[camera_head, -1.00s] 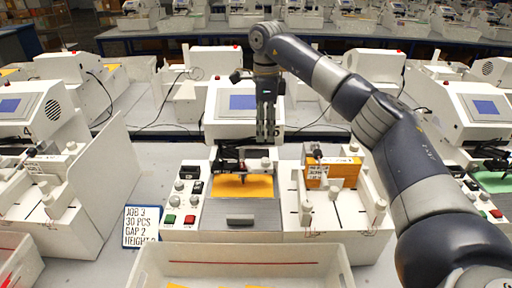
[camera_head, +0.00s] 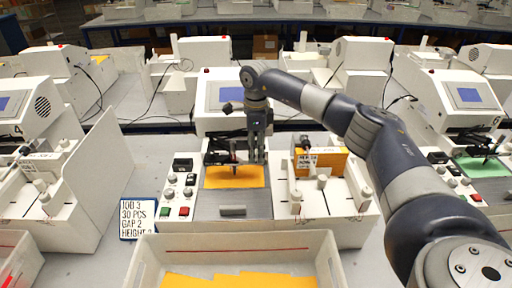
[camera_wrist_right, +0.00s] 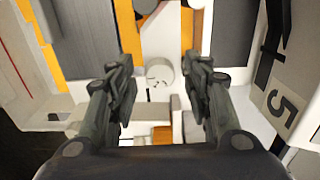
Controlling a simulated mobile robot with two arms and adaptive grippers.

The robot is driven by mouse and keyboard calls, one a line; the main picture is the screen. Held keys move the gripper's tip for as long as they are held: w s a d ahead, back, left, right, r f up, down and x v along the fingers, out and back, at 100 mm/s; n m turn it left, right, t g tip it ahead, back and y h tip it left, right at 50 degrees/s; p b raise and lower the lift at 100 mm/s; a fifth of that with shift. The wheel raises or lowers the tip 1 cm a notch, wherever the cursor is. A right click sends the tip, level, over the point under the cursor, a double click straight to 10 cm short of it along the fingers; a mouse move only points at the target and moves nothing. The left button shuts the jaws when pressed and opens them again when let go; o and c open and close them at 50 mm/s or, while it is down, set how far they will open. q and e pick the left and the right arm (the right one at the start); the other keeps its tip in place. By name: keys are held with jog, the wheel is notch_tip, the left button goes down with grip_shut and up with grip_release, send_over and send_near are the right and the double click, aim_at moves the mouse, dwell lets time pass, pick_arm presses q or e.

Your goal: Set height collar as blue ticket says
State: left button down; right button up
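The blue-edged ticket (camera_head: 138,220) stands left of the middle plotter and reads JOB 3, 30 PCS, GAP 2, HEIGHT; the height figure is cut off or unclear. The plotter's dark pen carriage (camera_head: 222,158) is over an orange card (camera_head: 234,178). My right gripper (camera_head: 258,162) points down beside the carriage, at its right end. In the right wrist view the gripper (camera_wrist_right: 156,62) is open, with a round white knob (camera_wrist_right: 159,74) between and beyond its fingertips. I cannot tell whether this knob is the height collar or whether the fingers touch it. My left gripper is not in view.
A white card holder with an orange stack (camera_head: 327,161) and upright posts stands to the right. Control knobs and buttons (camera_head: 180,190) are left of the bed. A white bin (camera_head: 145,262) with orange cards is in front. Other plotters stand on both sides.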

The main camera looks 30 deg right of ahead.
aim_at(256, 151)
jog(key=c, duration=1)
jog(key=shift+o, duration=0.2)
jog(key=shift+m+b, duration=0.4)
jog(key=shift+m, duration=2.4)
jog(key=m, duration=0.5)
jog(key=shift+m, duration=0.4)
jog(key=shift+r+m, duration=0.1)
jog(key=shift+m, duration=0.2)
jog(key=o, duration=1.1)
notch_tip(256, 151, up, 12)
jog(key=shift+f, duration=0.1)
